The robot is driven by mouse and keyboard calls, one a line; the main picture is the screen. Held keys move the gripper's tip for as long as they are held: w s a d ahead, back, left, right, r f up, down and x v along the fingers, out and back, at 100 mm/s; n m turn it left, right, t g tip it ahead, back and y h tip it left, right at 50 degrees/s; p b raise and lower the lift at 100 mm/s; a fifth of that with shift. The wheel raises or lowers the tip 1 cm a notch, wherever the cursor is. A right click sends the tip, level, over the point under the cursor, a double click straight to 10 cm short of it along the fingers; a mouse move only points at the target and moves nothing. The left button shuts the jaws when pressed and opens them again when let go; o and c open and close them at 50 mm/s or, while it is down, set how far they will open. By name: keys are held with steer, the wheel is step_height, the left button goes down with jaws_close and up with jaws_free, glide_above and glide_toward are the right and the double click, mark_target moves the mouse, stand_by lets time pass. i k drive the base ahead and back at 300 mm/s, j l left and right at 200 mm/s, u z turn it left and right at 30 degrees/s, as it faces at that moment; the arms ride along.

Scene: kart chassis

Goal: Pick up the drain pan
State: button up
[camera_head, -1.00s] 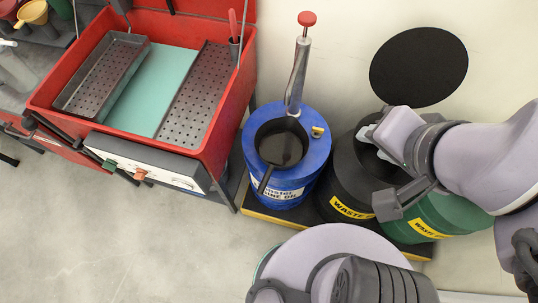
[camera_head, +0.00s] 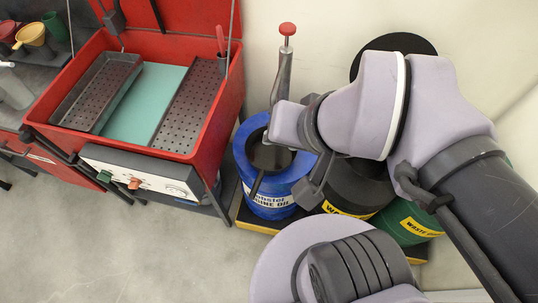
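A dark round pan (camera_head: 268,158) with a straight handle sits on top of the blue drum (camera_head: 268,195), which is labelled engine oil. I take this for the drain pan. My gripper (camera_head: 292,150) is over the right side of the blue drum, overlapping the pan's right edge in the picture. The wrist hides part of the pan and the fingertips. I cannot tell if the gripper touches the pan or how far its fingers are apart. Nothing is seen held in it.
A pump handle with a red knob (camera_head: 287,29) rises behind the pan. A black waste drum (camera_head: 362,185) and green waste drum (camera_head: 407,222) stand to the right. A red parts washer (camera_head: 205,140) with perforated trays is on the left. The floor at front left is clear.

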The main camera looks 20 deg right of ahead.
mark_target(257, 136)
steer(key=k+j+z, duration=0.25)
steer(key=j, duration=0.15)
steer(key=j+z, duration=0.2)
steer(key=j, duration=0.25)
steer(key=k+j+z, duration=0.5)
steer(key=j, duration=0.15)
